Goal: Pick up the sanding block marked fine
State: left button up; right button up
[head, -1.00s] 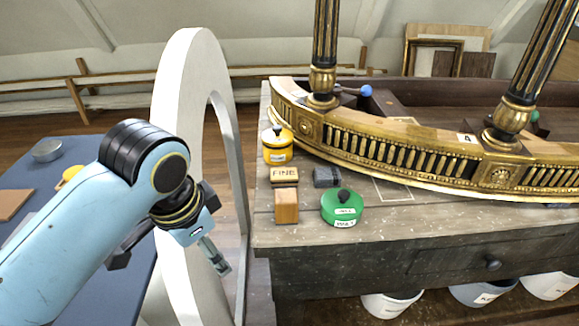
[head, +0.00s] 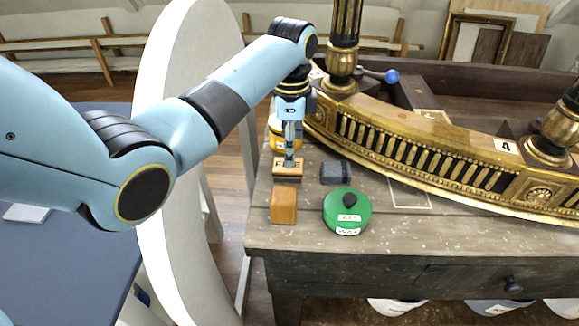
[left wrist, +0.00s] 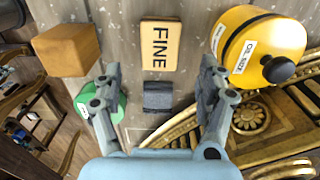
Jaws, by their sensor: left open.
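The sanding block marked FINE (head: 288,175) lies on the workbench near its left end. In the left wrist view the FINE block (left wrist: 160,45) lies flat, label up, beyond the fingertips and roughly midway between them. My left gripper (head: 289,160) is above the block in the head view and hides part of it and its label. In the left wrist view the left gripper (left wrist: 158,80) has its fingers spread wide, with nothing between them. I cannot tell how high it is above the block. My right gripper is not in view.
A plain wooden block (head: 284,205), a dark grey block (head: 336,172) and a green tin (head: 347,212) stand close by. A yellow tin (left wrist: 262,45) is right of the FINE block. The gilt curved rail (head: 420,150) runs behind. The bench front (head: 420,235) is clear.

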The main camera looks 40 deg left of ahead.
aim_at(288, 170)
pick_arm(q)
jog(key=shift+f, duration=0.55)
jog(key=shift+w+f, duration=0.1)
jog(key=shift+f, duration=0.2)
jog(key=f, duration=0.4)
jog(key=shift+s+a+f, duration=0.25)
jog(key=shift+s+f, duration=0.05)
jog(key=shift+f, duration=0.2)
jog(key=c, duration=1.2)
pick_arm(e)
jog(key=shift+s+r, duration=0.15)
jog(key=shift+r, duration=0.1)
